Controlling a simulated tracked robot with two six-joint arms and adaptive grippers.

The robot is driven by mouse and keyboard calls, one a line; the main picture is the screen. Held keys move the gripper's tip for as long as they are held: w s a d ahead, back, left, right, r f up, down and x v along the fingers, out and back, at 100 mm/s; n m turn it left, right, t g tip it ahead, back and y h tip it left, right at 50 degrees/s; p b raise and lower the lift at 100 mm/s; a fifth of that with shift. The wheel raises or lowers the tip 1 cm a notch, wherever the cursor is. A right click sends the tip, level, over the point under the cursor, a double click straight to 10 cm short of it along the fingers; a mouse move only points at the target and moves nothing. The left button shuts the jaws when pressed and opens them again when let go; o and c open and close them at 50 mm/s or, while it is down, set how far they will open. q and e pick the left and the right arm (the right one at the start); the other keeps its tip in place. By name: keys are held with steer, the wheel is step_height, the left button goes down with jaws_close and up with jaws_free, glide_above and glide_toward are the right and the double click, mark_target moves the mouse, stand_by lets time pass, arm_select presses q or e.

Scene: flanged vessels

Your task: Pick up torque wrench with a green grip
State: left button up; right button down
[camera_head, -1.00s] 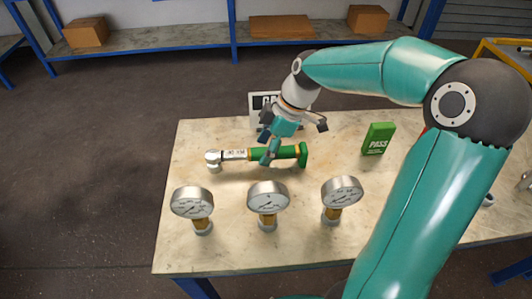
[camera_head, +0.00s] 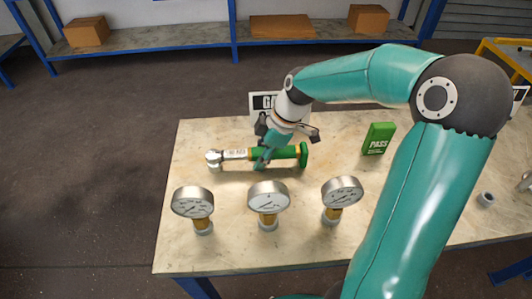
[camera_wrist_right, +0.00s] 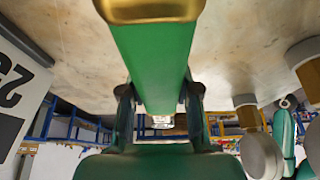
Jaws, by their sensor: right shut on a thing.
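The torque wrench with a green grip (camera_head: 288,153) lies across the table, its silver head (camera_head: 214,158) at the left and its green end at the right. My right gripper (camera_head: 260,160) is at the wrench's green grip and shut on it. In the right wrist view the green grip (camera_wrist_right: 153,65) runs between the two dark fingers of my right gripper (camera_wrist_right: 158,100). I cannot tell whether the wrench is clear of the table top. My left gripper is not in view.
Three pressure gauges (camera_head: 268,195) stand in a row in front of the wrench. A green PASS block (camera_head: 378,138) stands to the right. A white sign (camera_head: 264,102) is behind my gripper. The left part of the table (camera_head: 190,135) is bare.

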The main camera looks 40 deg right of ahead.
mark_target(260, 150)
steer(key=shift+r, duration=0.15)
step_height(260, 150, up, 20)
steer(key=p, duration=0.2)
stand_by(0.6)
stand_by(1.2)
